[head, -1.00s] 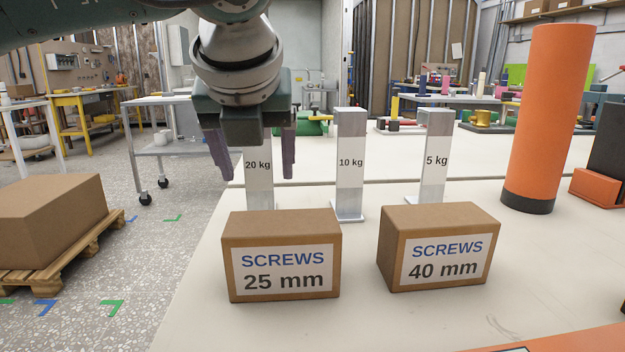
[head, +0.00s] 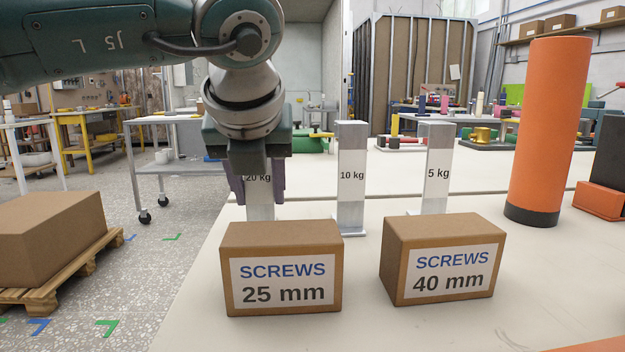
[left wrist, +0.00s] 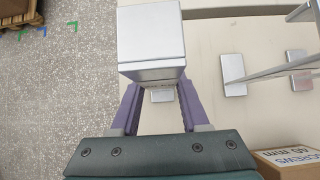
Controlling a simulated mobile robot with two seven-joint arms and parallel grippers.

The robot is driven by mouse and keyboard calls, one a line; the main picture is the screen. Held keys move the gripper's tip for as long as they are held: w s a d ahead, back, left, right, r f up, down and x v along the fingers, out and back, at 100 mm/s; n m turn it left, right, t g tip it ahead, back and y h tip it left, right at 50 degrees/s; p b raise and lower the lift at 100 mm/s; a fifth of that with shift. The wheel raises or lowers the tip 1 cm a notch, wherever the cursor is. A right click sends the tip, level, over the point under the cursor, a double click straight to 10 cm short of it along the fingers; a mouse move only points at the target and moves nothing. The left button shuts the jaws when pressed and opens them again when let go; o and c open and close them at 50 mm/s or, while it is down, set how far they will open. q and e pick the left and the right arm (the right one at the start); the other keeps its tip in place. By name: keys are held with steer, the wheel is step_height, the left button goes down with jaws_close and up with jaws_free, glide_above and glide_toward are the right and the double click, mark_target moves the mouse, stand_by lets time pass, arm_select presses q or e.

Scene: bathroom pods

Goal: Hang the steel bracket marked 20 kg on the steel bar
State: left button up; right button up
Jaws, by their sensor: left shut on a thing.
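The steel bracket marked 20 kg (head: 260,208) stands upright at the left of a row of three, partly hidden by my gripper. My left gripper (head: 257,190) reaches down over it from above, shut on its upright with one purple finger at each side. In the left wrist view the bracket's bright top (left wrist: 150,35) shows beyond the fingers (left wrist: 160,105), with its foot below. The brackets marked 10 kg (head: 351,180) and 5 kg (head: 437,172) stand to its right. I cannot make out a steel bar. My right gripper is not in view.
Screw boxes marked 25 mm (head: 282,268) and 40 mm (head: 443,258) stand on the pale table (head: 360,315) in front of the brackets. A tall orange cylinder (head: 547,130) stands at right. The floor left of the table holds a carton on a pallet (head: 60,280).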

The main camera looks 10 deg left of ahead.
arm_select(q)
jaws_close()
steer(key=shift+r+p, duration=0.45)
steer(key=shift+r, duration=1.1)
